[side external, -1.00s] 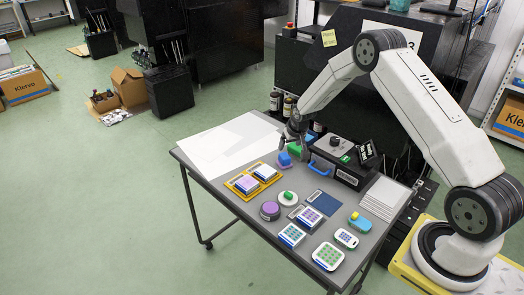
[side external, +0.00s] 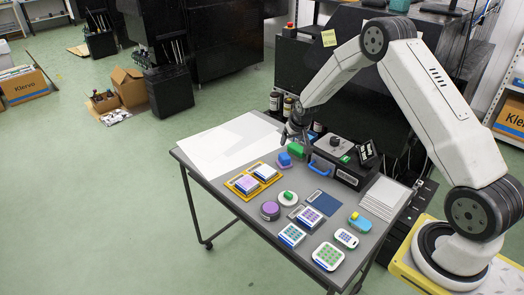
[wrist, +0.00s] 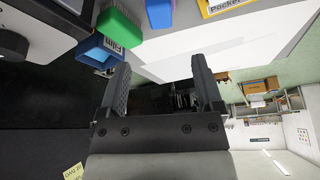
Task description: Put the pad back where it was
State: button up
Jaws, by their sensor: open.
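My gripper (side external: 291,135) is open and empty above the back edge of the table; its two fingers stand apart in the wrist view (wrist: 160,62). A green block (side external: 296,149) sits on the table just below and in front of it, and shows with ridges (wrist: 119,27) at the wrist view's top left. A blue block (side external: 284,159) is next to the green one; it also shows in the wrist view (wrist: 159,12). A round purple-topped pad (side external: 269,210) lies near the left front edge. I cannot tell which item the task means by the pad.
A black box (side external: 335,172) with a blue handle stands right of the blocks. A yellow tray (side external: 237,187) holds two blocks. A white sheet (side external: 225,145) covers the back left. Several keypad-like blocks, a navy square (side external: 325,203) and a paper stack (side external: 384,198) fill the front.

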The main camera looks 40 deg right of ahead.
jog(key=shift+a+r, duration=0.1)
jog(key=s+a+r+n+y, duration=0.1)
jog(key=s+a+r+n, duration=0.1)
jog(key=s+a+r, duration=0.85)
jog(key=s+a+n, duration=0.1)
jog(key=s+a, duration=0.4)
jog(key=s, duration=0.2)
jog(key=s+a+r+n+g, duration=0.1)
jog(key=s+a, duration=0.3)
jog(key=s, duration=0.4)
jog(key=shift+a+g+y, duration=0.3)
jog(key=shift+a+y, duration=0.05)
jog(key=shift+y, duration=0.05)
